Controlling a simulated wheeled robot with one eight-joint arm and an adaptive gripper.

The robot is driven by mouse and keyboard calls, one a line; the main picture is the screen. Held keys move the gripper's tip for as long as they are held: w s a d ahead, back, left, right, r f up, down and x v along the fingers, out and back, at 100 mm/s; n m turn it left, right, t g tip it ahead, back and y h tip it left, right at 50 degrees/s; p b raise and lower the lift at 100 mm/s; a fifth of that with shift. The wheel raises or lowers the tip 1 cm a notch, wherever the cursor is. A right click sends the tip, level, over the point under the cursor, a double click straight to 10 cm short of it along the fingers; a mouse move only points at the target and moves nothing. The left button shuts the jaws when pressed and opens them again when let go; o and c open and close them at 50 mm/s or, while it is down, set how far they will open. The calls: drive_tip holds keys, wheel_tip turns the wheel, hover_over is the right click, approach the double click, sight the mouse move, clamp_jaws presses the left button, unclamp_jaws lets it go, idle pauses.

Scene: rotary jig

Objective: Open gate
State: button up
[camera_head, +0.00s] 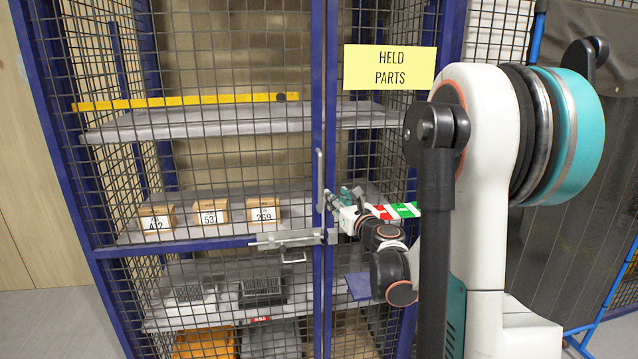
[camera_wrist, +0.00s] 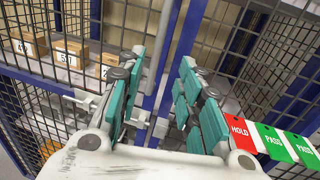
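The gate (camera_head: 190,246) is a wire-mesh door with a blue frame on the front of a storage cage. A pale vertical handle (camera_head: 320,180) stands on its right edge; it also shows in the wrist view (camera_wrist: 160,45). A silver slide bolt (camera_head: 285,239) lies level below the handle, near the gate's right edge. The gate looks shut. My gripper (camera_head: 334,202) is at the gate's right edge, by the lower handle. In the wrist view my gripper (camera_wrist: 160,78) has its green-padded fingers apart, with the handle in line between them. I cannot tell whether they touch it.
Behind the mesh, shelves (camera_head: 240,120) hold several numbered boxes (camera_head: 210,211) and other parts. A yellow "HELD PARTS" sign (camera_head: 390,67) hangs right of the gate. Red and green HOLD and PASS tags (camera_wrist: 272,140) sit close right of my gripper. A dark mesh panel (camera_head: 562,190) stands at right.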

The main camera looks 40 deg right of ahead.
sight(321, 184)
drive_tip(key=b+x, duration=0.1)
drive_tip(key=x, duration=1.2)
drive_tip(key=shift+a, duration=0.1)
drive_tip(key=shift+f, duration=0.1)
clamp_jaws()
